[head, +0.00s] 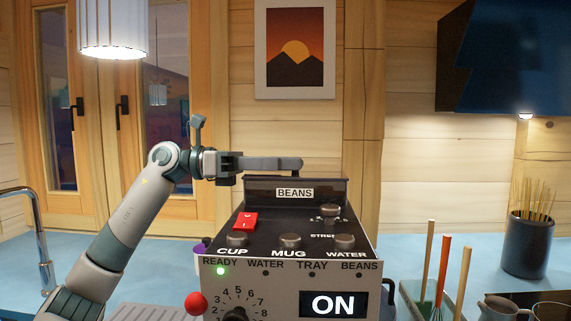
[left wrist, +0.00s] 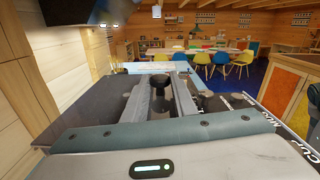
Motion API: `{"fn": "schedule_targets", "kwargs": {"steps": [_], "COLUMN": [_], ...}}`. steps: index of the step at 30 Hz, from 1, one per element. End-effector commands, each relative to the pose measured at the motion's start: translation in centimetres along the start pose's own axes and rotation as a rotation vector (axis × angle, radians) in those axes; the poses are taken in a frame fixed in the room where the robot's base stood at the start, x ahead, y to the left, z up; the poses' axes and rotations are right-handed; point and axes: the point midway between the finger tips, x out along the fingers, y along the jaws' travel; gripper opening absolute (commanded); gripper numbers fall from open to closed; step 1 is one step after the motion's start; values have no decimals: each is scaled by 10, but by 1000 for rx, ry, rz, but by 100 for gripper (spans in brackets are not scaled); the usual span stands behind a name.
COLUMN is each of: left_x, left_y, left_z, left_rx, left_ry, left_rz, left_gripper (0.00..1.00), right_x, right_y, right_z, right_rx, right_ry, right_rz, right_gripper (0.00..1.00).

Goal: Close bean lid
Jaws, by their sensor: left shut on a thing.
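The coffee machine (head: 290,262) stands on the counter, with its dark bean hopper (head: 262,191) labelled BEANS at the back of its top. The bean lid (head: 330,179) shows in the head view only as a thin dark edge along the hopper's top. In the left wrist view a broad dark panel, seemingly the lid (left wrist: 90,108), lies left of the fingers. My left gripper (head: 298,165) reaches in from the left just above the hopper. In the left wrist view its fingers (left wrist: 172,90) are close about a dark part, seemingly the lid's handle. My right gripper is not in view.
A red switch (head: 244,221) and several knobs are on the machine's top. A tray with upright utensils (head: 443,270) and cups (head: 498,307) stand at right. A lamp (head: 112,30) hangs at upper left. The wall behind carries a picture (head: 294,48).

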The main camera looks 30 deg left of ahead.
Motion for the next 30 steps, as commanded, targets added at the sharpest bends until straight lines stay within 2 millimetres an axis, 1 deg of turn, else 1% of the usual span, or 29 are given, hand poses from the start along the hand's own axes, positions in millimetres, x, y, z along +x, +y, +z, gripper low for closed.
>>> {"fn": "schedule_targets", "kwargs": {"steps": [1, 9, 10, 12, 23, 26, 30], "left_x": [1, 1, 1, 1, -1, -5, -16], "left_y": [0, 0, 0, 0, 0, 0, 1], "left_z": [-3, -3, -3, -3, -1, -1, -2], "left_rx": [-5, -6, -6, -5, -2, -2, -2], "left_ry": [6, 7, 7, 6, 2, 2, 3], "left_rz": [-3, -3, -3, -3, -1, 0, 1], "left_gripper": [0, 0, 27, 42, 42, 42, 42], "right_x": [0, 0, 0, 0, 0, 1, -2], "right_y": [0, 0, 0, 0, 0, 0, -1], "right_z": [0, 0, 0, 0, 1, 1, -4], "right_rx": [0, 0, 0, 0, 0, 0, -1], "right_ry": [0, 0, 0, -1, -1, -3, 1], "right_rz": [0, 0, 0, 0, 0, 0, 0], "right_gripper": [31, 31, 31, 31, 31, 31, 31]}}
